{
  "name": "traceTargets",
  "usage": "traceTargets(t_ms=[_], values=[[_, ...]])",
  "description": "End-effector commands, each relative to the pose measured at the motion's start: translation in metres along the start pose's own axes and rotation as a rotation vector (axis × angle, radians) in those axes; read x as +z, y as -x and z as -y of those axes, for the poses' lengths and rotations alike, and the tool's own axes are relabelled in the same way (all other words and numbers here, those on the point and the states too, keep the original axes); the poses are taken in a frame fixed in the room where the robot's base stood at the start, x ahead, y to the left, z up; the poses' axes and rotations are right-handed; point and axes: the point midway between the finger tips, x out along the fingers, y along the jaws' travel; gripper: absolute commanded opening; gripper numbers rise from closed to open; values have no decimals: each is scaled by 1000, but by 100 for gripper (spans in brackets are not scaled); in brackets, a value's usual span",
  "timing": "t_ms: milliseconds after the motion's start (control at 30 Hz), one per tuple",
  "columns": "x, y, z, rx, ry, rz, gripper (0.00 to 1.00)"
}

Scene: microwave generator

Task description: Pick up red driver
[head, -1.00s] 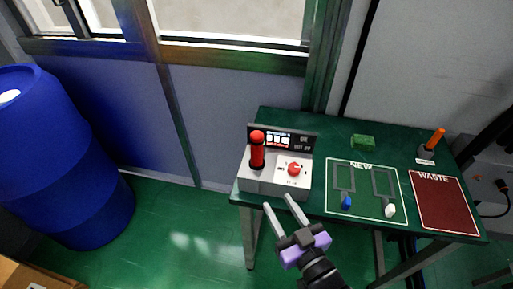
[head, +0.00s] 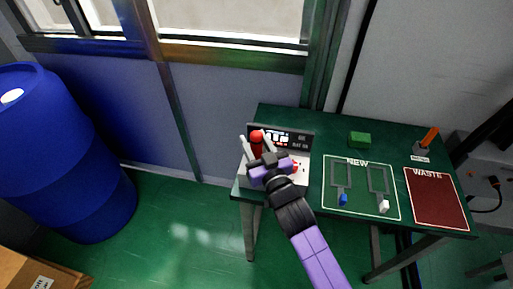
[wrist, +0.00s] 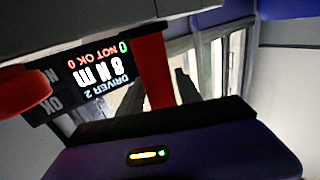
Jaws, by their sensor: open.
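The red driver (head: 257,137) stands upright at the left of the grey tester box on the green table, its round red top showing between my fingers. My gripper (head: 254,138) is open, with one fingertip at each side of the driver in the head view. Most of the driver's lower part is hidden behind my gripper. In the wrist view the driver (wrist: 153,68) is a red upright shape near the middle, close to my dark fingers. I cannot tell whether they touch it.
The tester box has a lit display (head: 279,138), upside down in the wrist view, and a red knob (wrist: 24,92). A green block (head: 360,139), an orange-handled tool (head: 431,137), the NEW area (head: 361,206) and the WASTE mat (head: 436,200) lie to the right.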

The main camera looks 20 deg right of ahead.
Motion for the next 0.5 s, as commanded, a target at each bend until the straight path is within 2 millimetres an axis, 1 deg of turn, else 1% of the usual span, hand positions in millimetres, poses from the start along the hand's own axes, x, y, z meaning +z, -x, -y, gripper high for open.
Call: traceTargets(t_ms=[33,100,367,400,467,500], values=[[-1,-7,0,0,0,0,41],[0,-12,0,0,0,0,41],[1,-15,0,0,1,1,41],[1,-15,0,0,1,1,39],[1,-15,0,0,1,1,28],[1,-14,0,0,1,0,20]])
